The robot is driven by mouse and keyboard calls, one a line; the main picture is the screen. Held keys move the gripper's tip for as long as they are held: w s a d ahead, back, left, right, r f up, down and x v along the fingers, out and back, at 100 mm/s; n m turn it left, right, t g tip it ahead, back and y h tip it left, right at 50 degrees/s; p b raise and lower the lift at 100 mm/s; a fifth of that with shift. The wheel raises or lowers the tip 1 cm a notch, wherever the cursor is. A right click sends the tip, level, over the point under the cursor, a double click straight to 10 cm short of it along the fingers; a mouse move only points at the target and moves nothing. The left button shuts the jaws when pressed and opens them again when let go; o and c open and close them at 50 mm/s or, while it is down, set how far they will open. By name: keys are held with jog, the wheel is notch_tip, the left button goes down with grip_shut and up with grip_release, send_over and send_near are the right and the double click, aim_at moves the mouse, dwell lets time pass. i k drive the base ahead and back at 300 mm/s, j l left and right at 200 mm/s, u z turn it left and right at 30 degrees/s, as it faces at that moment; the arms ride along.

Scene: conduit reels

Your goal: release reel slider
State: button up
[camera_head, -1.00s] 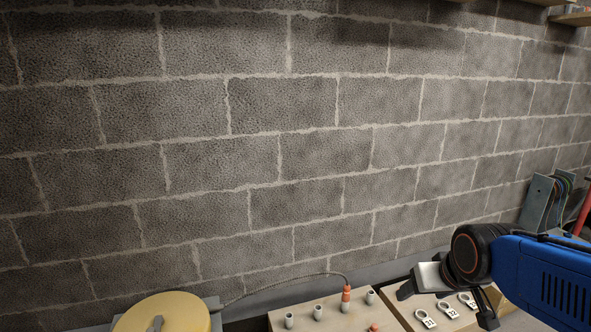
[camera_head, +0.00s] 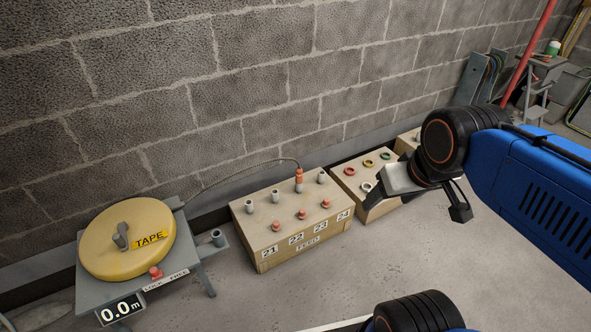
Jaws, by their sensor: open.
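The yellow tape reel (camera_head: 128,240), labelled TAPE, lies on a grey stand (camera_head: 190,262) at the left. The red slider knob (camera_head: 155,272) is at the stand's front edge, above a white LOCK FREE label (camera_head: 166,280), toward its LOCK end. A display (camera_head: 121,309) below reads 0.0 m. My gripper (camera_head: 416,205) is open and appears empty at the right, well away from the reel and slider. Its fingers point down, partly overlapping the second box in the picture.
A wooden box (camera_head: 288,244) labelled FEED, 21 to 24, has grey tubes and red knobs. A cable runs from the reel's side to an orange plug (camera_head: 299,178) on it. A second box (camera_head: 350,181) holds coloured rings.

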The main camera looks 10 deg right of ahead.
aim_at(155, 275)
jog(key=u, duration=1.35)
